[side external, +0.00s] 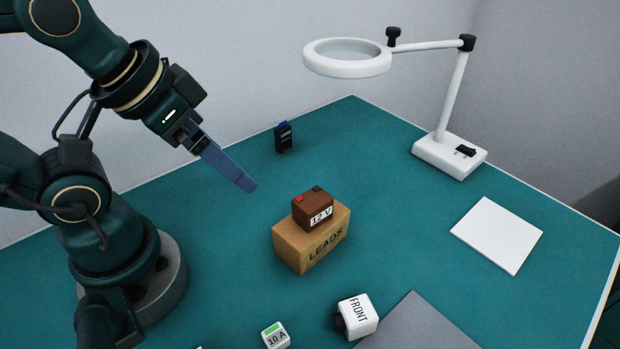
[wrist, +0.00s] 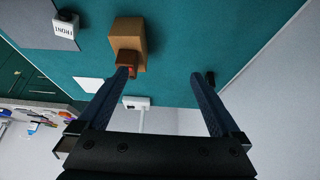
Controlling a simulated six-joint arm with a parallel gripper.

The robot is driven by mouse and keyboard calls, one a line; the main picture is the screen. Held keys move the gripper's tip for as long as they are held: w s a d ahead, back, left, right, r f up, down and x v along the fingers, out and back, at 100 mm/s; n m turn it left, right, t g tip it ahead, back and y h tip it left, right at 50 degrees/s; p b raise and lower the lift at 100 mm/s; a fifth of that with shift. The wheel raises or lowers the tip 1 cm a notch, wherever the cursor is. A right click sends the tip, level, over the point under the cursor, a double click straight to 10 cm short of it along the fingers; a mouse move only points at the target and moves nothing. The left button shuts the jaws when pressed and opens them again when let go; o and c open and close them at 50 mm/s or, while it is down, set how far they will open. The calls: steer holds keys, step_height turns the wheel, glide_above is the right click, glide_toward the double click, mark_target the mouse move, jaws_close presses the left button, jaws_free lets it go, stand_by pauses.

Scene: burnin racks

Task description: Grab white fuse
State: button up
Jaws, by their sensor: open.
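A small white block marked 10 A with a green patch on top, the white fuse by its label (side external: 275,337), sits on the teal table at the bottom edge of the side view. I cannot make it out in the wrist view. My gripper (side external: 250,187) is open and empty, in the air above the table, up and left of the brown box and well away from the fuse. In the wrist view my gripper (wrist: 160,73) shows its two fingers wide apart with nothing between them.
A cardboard LEADS box (side external: 322,247) carries a brown 12 V battery (side external: 312,207). A white FRONT block (side external: 360,314) stands right of the fuse, beside a grey mat (side external: 420,325). A dark block (side external: 284,138), magnifier lamp (side external: 449,155) and white pad (side external: 497,234) lie farther back.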

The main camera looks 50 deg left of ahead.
steer(key=c, duration=0.5)
